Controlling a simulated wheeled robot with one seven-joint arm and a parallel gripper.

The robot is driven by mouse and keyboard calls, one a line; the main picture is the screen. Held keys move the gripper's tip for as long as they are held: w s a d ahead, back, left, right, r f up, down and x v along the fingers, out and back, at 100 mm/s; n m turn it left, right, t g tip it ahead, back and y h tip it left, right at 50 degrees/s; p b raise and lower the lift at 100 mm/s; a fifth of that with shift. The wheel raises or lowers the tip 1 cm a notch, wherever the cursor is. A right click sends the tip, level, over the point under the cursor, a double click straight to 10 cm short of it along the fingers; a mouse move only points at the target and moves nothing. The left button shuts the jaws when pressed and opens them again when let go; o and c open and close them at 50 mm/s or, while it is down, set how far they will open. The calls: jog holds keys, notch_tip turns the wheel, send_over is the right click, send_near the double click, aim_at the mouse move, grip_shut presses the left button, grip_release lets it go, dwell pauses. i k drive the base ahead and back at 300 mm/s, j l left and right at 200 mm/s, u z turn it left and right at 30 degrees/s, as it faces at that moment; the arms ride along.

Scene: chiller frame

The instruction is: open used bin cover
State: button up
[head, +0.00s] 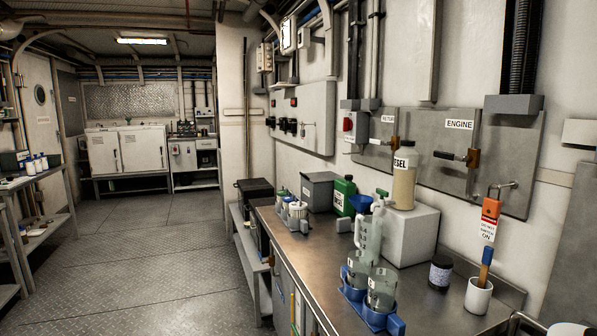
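No label reading "used" can be made out, so I cannot tell for sure which container is the used bin. A dark box (254,188) with a flat top stands at the far end of the steel counter, and its top looks shut. A grey box (318,192) stands on the counter near the wall, and its top also looks closed. My gripper is not in view.
The steel counter (398,268) holds a green canister (344,196), a diesel bottle (404,176) on a white block (409,232), blue-based beakers (381,288), a dark jar (440,271) and a white cup (478,296). The floor (150,265) on the left is clear.

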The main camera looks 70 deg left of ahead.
aim_at(326, 177)
jog(key=i+j, duration=0.1)
jog(key=j, duration=0.45)
jog(key=i+j, duration=0.1)
jog(key=j, duration=0.45)
jog(key=i+j, duration=0.1)
jog(key=j, duration=0.45)
jog(key=i+j, duration=0.1)
jog(key=j, duration=0.45)
jog(key=i+j, duration=0.1)
jog(key=j, duration=0.45)
